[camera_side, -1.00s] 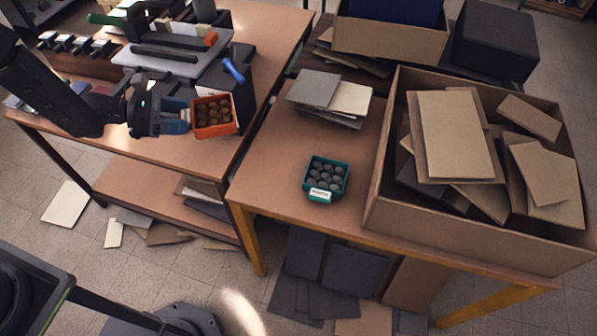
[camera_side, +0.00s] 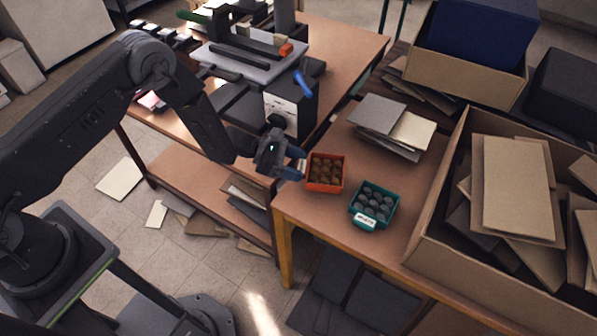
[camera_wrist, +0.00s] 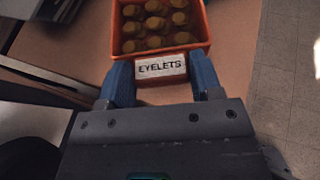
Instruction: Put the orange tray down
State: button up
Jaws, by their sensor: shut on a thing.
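The orange tray (camera_side: 326,173) holds several round brown pieces. It is over the left part of the near table, left of the teal tray (camera_side: 374,205) with its grey pieces. In the wrist view the orange tray (camera_wrist: 203,28) shows a white label reading EYELETS on a tab. My gripper (camera_side: 297,166) is shut on this tab, with its blue fingers (camera_wrist: 162,80) on either side of the label. The tray looks close to the tabletop and about level; I cannot tell whether its underside touches.
The large cardboard box (camera_side: 440,262) full of boards stands to the right. A stack of grey and cream sheets (camera_side: 392,127) lies behind the trays. The near table (camera_side: 310,203) ends close in front of the trays. A workbench with a machine (camera_side: 240,55) is behind left.

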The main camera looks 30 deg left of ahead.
jog(key=shift+f, duration=1.5)
jog(key=shift+f, duration=0.15)
jog(key=o, duration=1)
